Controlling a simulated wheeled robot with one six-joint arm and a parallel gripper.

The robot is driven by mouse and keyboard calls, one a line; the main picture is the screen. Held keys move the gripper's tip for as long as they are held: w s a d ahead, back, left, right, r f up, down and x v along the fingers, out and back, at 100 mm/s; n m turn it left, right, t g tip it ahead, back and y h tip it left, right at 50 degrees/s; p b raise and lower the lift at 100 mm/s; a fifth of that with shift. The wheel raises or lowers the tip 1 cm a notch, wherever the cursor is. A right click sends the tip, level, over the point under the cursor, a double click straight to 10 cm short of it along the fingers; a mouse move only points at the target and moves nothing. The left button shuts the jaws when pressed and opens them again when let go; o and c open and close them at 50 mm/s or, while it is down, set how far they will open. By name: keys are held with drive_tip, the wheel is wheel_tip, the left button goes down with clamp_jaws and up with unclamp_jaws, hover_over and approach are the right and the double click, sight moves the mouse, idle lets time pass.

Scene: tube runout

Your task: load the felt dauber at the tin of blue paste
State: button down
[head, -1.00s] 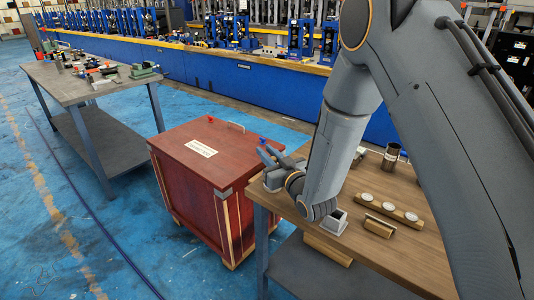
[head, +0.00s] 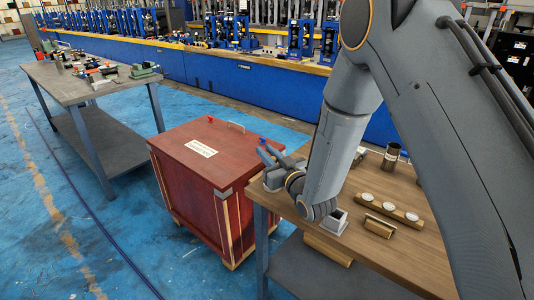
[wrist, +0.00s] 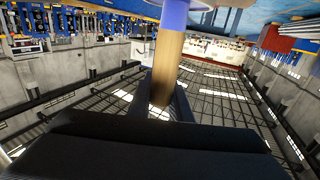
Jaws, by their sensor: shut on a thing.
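In the wrist view my gripper (wrist: 166,100) is shut on a wooden-handled tool (wrist: 169,60), which I take to be the felt dauber. A blue-violet band (wrist: 175,13) crosses it at the picture's top edge. The felt end cannot be made out. I cannot pick out a tin of blue paste in either view; my arm covers part of the table.
A grey workbench (head: 85,85) is farther left.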

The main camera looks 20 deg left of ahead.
drive_tip(key=shift+f, duration=0.1)
wheel_tip(320, 180, up, 7)
drive_tip(key=p, duration=0.4)
idle(0.4)
drive_tip(key=shift+s, duration=0.1)
idle(0.4)
